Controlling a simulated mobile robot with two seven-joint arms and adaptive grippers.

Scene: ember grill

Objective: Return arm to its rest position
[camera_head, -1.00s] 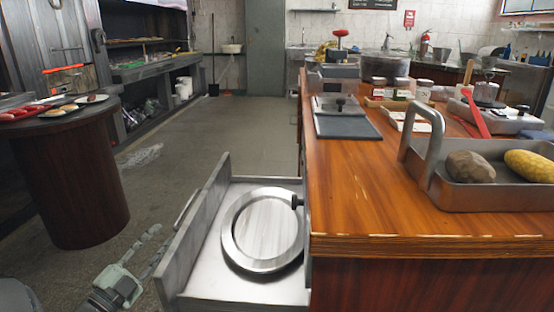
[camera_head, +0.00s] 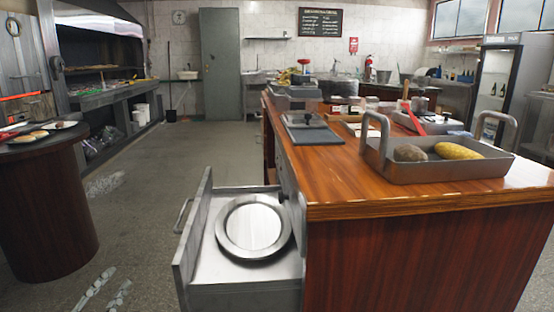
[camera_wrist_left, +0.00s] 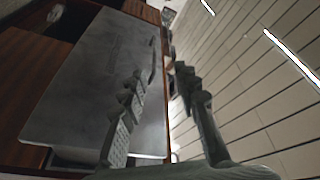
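My left gripper (camera_head: 106,285) shows at the lower left edge of the head view, with only its two fingers in the picture. The fingers are apart with nothing between them, as the left wrist view also shows (camera_wrist_left: 160,72). The gripper is left of the open drawer (camera_head: 204,250) and clear of its handle (camera_head: 184,214). A round metal plate (camera_head: 253,227) lies in the drawer. My right gripper is not in view.
A wooden counter (camera_head: 420,205) carries a metal tray (camera_head: 440,172) with a brown potato (camera_head: 410,153) and a yellow corncob-like item (camera_head: 459,150). A round wooden table (camera_head: 50,215) stands at left. The floor between (camera_head: 150,190) is mostly clear.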

